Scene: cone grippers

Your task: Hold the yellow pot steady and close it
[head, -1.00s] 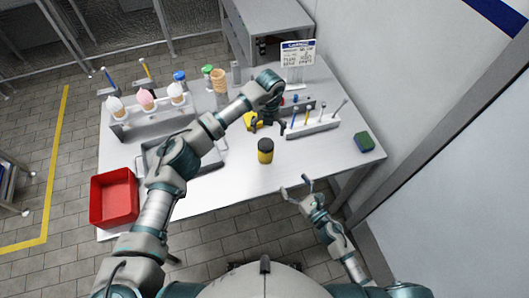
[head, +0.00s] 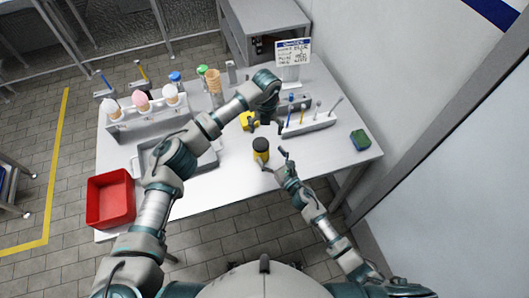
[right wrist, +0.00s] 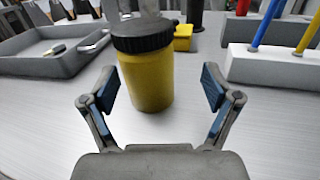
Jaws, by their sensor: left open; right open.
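The yellow pot (head: 261,156) stands upright near the table's front edge, with a black top (head: 261,144). In the right wrist view the pot (right wrist: 147,80) stands ahead between my open fingers, its ribbed black top (right wrist: 142,35) on it. A pale shape shows above the top; I cannot tell what it is. My right gripper (head: 276,160) is open just in front and right of the pot; in its wrist view (right wrist: 158,90) the fingers appear apart from the pot. My left gripper (head: 265,123) is open behind the pot, over the table, beside a yellow object (head: 247,119).
A grey tray (head: 205,160) lies left of the pot, and a red bin (head: 110,198) is at the left edge. A white holder with upright tools (head: 310,125) and a green sponge-like block (head: 360,140) are to the right. An ice cream rack stands back left.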

